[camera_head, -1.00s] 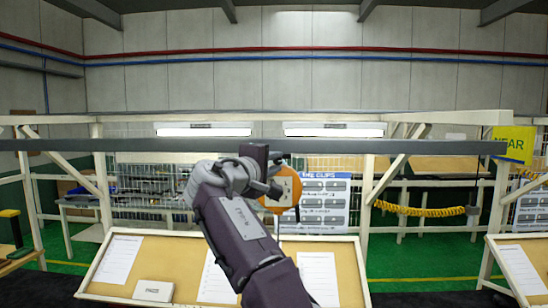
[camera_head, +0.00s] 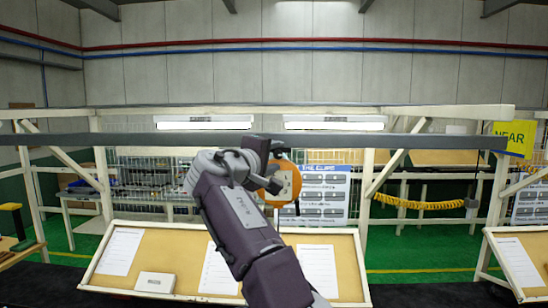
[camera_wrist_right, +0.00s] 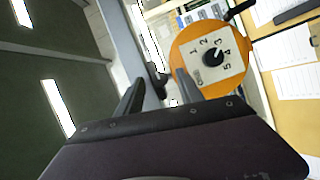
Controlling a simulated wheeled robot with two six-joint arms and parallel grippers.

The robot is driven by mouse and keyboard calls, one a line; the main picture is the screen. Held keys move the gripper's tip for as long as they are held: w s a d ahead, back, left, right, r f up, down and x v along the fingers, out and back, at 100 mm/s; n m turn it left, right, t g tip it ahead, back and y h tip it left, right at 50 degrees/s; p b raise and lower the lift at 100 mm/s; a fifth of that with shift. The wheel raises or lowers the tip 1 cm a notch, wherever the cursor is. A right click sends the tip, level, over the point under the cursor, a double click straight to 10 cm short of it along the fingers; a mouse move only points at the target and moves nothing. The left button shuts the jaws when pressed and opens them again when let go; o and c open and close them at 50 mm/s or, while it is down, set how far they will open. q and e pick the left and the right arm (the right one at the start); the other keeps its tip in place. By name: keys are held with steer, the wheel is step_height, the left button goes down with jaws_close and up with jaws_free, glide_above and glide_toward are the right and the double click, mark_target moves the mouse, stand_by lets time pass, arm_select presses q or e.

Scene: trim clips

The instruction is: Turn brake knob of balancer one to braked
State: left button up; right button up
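The balancer (camera_head: 287,182) is an orange disc with a pale dial face, hanging below the grey rail in the head view. In the right wrist view the balancer (camera_wrist_right: 183,60) shows a black round knob (camera_wrist_right: 213,57) on a plate numbered up to 5. The knob's white mark points toward the numbers, near 4. My right gripper (camera_head: 272,150) is beside the disc and partly covers it in the head view. In the right wrist view the gripper (camera_wrist_right: 158,90) has its two dark fingers apart with nothing between them. The knob is beyond the right finger, not between the fingers. My left gripper is out of view.
A grey rail (camera_head: 440,141) crosses the scene near the gripper. A slanted board with papers (camera_head: 175,258) stands below. A clip chart (camera_head: 325,195) is behind the balancer. A yellow coiled hose (camera_head: 425,204) hangs at the right.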

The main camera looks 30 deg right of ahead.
steer(key=shift+s+a+f, duration=0.1)
steer(key=shift+s+a, duration=0.05)
steer(key=shift+a, duration=0.1)
steer(key=b+v, duration=0.2)
steer(key=v, duration=0.6)
steer(key=shift+s+a+b, duration=0.2)
steer(key=shift+b, duration=0.1)
steer(key=shift+w+d, duration=0.1)
steer(key=shift+d, duration=0.05)
